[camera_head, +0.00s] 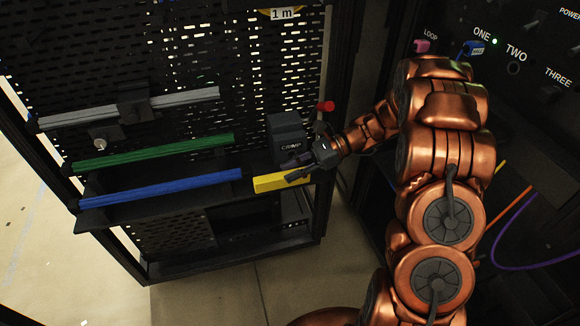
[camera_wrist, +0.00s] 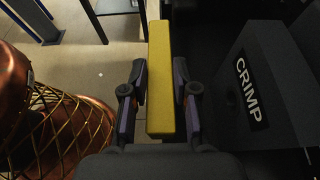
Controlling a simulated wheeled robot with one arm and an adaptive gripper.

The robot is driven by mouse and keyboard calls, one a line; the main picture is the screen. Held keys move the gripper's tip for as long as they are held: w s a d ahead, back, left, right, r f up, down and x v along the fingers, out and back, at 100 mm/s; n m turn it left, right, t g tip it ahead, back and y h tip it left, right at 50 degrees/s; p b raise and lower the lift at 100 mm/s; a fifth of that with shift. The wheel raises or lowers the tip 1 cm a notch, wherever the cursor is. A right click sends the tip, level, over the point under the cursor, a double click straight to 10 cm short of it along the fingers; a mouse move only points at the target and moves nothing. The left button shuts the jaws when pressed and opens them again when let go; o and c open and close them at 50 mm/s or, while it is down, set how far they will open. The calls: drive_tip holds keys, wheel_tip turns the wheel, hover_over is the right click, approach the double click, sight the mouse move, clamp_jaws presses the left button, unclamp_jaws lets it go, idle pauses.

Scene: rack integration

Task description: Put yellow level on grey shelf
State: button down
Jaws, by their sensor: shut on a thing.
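The yellow level (camera_head: 268,184) is a short, straight yellow bar at the front of the rack, just right of the blue bar's end. My gripper (camera_head: 303,172) is shut on its right part. In the wrist view the level (camera_wrist: 165,60) runs lengthwise between the two fingers of my gripper (camera_wrist: 160,82), its far end reaching past them. A dark grey shelf (camera_head: 115,213) spans the rack under the blue bar. I cannot tell whether the level touches it.
A dark box marked CRIMP (camera_head: 287,133) stands just behind my gripper; it is close on the right in the wrist view (camera_wrist: 243,65). Blue (camera_head: 160,188), green (camera_head: 155,151) and light grey (camera_head: 185,97) bars cross the rack. A panel with switches (camera_head: 525,60) stands at right.

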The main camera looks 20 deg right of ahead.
drive_tip(key=shift+w+f, duration=0.2)
drive_tip(key=shift+w, duration=0.45)
drive_tip(key=shift+w+f, duration=0.15)
drive_tip(key=shift+w, duration=0.45)
drive_tip(key=shift+f, duration=0.35)
drive_tip(key=c, duration=1.2)
unclamp_jaws()
drive_tip(key=shift+f, duration=0.1)
drive_tip(key=shift+d+r, duration=0.1)
drive_tip(key=shift+r, duration=0.1)
drive_tip(key=p+v, duration=0.3)
drive_tip(key=v, duration=0.2)
drive_tip(key=shift+d+r+p, duration=0.25)
drive_tip(key=shift+d+p, duration=0.1)
drive_tip(key=shift+d+r, duration=0.1)
drive_tip(key=shift+d, duration=0.65)
